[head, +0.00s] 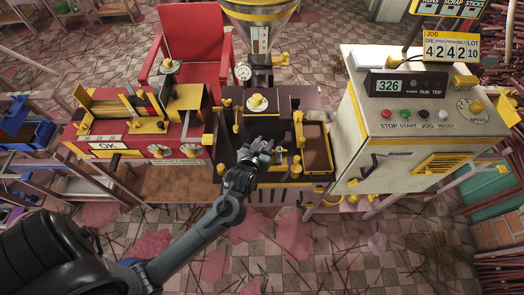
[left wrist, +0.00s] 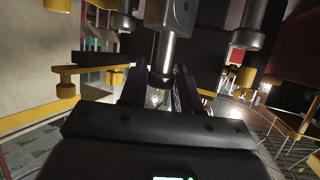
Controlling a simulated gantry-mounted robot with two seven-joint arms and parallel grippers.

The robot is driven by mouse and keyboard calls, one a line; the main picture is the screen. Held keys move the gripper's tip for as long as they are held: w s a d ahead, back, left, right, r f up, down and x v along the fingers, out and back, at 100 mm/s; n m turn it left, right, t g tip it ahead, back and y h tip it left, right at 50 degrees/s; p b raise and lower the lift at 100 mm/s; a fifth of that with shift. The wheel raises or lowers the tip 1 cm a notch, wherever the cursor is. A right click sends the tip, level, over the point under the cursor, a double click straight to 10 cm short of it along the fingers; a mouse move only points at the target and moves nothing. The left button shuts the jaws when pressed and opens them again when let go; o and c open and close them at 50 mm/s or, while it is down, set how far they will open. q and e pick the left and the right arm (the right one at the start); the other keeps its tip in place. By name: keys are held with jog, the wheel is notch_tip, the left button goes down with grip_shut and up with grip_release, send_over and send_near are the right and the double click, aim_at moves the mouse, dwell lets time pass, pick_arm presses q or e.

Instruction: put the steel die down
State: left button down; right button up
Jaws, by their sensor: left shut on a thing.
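My left gripper (head: 265,147) reaches in from the lower left to the front of the dark extruder (head: 285,104) in the middle. In the left wrist view its two dark fingers (left wrist: 160,92) are closed in on a small pale metallic piece (left wrist: 155,98), which I take to be the steel die. The fingers hide most of it. A steel cylinder (left wrist: 166,52) stands just beyond and above the fingertips; I cannot tell whether it touches the die. In the head view the die is too small and covered to make out. My right gripper is not in view.
A yellow-edged tray (head: 317,148) is right of the gripper on the extruder. A beige control console (head: 405,125) stands at the right. A red bench machine (head: 140,130) is at the left, with a red chair (head: 190,40) behind. Yellow knobs (left wrist: 66,90) crowd the gripper.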

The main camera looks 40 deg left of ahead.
pick_arm(q)
jog(key=shift+w+a+f, duration=0.15)
jog(key=shift+a+f, duration=0.25)
jog(key=shift+a, duration=0.15)
jog(key=shift+f+b, duration=0.65)
jog(key=shift+f, duration=1.2)
jog(key=shift+f, duration=0.1)
jog(key=c, duration=1.1)
grip_release()
jog(key=shift+f, duration=0.15)
